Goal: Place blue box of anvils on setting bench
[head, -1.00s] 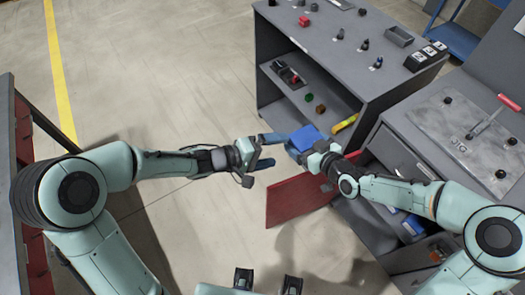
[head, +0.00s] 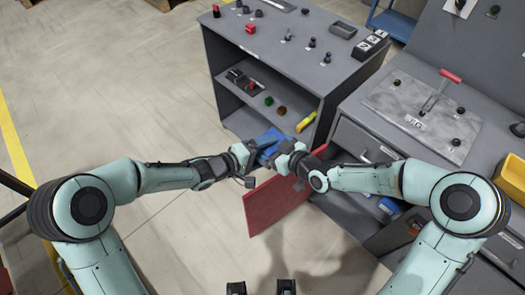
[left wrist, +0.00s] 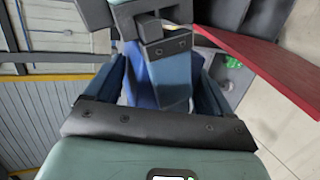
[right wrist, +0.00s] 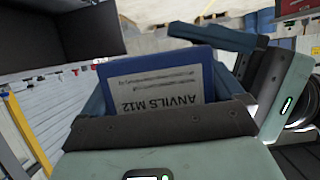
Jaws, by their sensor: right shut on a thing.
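The blue box of anvils (head: 269,137) is held up in front of the grey benches. In the right wrist view its label reads "ANVILS M12" (right wrist: 155,93), upside down. My right gripper (head: 281,153) is shut on the box. My left gripper (head: 256,149) is open and close against the box from the left; in the left wrist view its fingers lie on either side of the box (left wrist: 138,88) and a right gripper finger. I cannot tell whether they touch it. A grey bench (head: 350,110) at the right carries a plate with a red-handled lever (head: 440,88).
A red door panel (head: 275,205) hangs open below the grippers. Another grey bench (head: 270,50) with an open shelf stands behind, with small parts on top. A yellow bin (head: 512,178) is at the right edge. Open floor lies to the left.

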